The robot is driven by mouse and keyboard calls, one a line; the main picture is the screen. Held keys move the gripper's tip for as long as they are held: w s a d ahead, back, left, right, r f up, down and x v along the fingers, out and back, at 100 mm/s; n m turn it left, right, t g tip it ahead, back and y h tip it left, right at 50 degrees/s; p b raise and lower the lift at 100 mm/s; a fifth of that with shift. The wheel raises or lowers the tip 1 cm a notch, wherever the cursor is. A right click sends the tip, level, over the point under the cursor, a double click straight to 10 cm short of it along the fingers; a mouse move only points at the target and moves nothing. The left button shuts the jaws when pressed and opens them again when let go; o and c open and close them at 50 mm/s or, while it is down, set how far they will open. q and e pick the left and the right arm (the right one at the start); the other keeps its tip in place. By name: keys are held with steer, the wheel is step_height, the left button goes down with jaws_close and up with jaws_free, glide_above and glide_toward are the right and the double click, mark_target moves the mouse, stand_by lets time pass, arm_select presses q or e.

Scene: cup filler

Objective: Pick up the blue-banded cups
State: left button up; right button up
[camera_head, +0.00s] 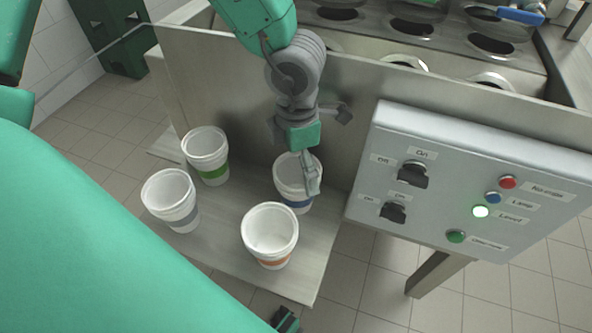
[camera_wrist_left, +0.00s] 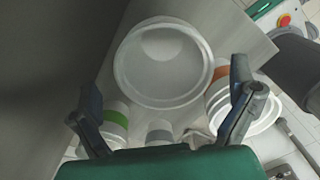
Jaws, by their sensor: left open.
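A white paper cup with a blue band (camera_head: 294,207) stands upright on the metal shelf, close to the panel. My left gripper (camera_head: 309,168) is at this cup, with one finger hanging down in front of its right side. In the left wrist view the open rim of the cup (camera_wrist_left: 163,62) lies just beyond and between two spread fingers (camera_wrist_left: 165,112). I cannot tell whether the fingers touch it. The other finger is not clear in the head view.
A green-banded cup (camera_head: 206,152), a grey-banded cup (camera_head: 171,196) and an orange-banded cup (camera_head: 270,232) stand near on the shelf (camera_head: 226,238). A metal panel (camera_head: 225,85) rises behind. A control box (camera_head: 470,180) with knobs and lights is at right.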

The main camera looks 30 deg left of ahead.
arm_select(q)
step_height(320, 180, down, 4)
steer(key=shift+d+f+b, duration=0.1)
steer(key=shift+d+b, duration=0.05)
steer(key=shift+b, duration=0.8)
steer(key=shift+d, duration=0.1)
steer(key=shift+c, duration=0.8)
steer(key=c, duration=0.6)
steer(key=shift+a, duration=0.2)
steer(key=shift+c, duration=0.6)
